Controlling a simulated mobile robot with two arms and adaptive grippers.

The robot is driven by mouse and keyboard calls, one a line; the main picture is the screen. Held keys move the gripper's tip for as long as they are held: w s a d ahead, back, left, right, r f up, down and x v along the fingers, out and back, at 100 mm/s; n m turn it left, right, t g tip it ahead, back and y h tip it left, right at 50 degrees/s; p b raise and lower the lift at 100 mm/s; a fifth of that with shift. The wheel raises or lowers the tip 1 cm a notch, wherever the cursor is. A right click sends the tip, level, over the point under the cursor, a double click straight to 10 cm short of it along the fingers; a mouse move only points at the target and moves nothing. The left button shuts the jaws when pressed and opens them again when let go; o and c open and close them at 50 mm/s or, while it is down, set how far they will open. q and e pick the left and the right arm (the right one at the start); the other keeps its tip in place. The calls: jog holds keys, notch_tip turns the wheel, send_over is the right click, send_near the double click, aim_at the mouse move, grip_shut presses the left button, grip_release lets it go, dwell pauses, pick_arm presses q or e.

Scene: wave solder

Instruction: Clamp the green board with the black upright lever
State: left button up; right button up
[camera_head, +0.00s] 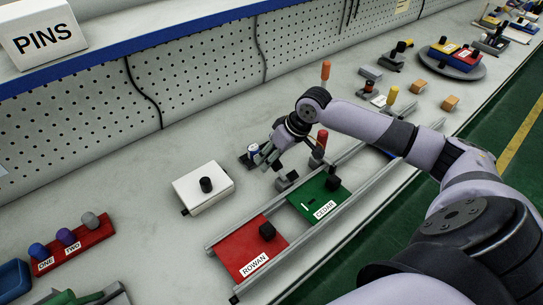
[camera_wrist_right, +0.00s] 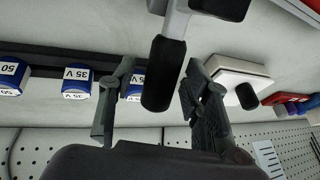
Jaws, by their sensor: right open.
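The green board (camera_head: 312,207), labelled CEDAR, lies between two metal rails beside the red ROWAN board. A grey clamp block (camera_head: 287,180) stands at its upper left edge. My right gripper (camera_head: 267,157) hangs just beyond this block, with its fingers pointing down and left. In the right wrist view, a black lever handle (camera_wrist_right: 163,75) on a grey arm appears between the open fingertips (camera_wrist_right: 155,90); I cannot tell whether they touch it. In the head view the handle is hard to make out near the gripper. My left gripper is not in view.
A red-handled lever (camera_head: 321,140) stands close to my right wrist. The red board (camera_head: 240,255) is left of the green one. A white box (camera_head: 215,191) with a black knob and a strip with blue-and-white parts (camera_head: 253,149) lie near the gripper. Bare bench surrounds the white box.

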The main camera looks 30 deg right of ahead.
jog(key=shift+c, duration=0.3)
grip_shut()
dwell(0.3)
dwell(0.3)
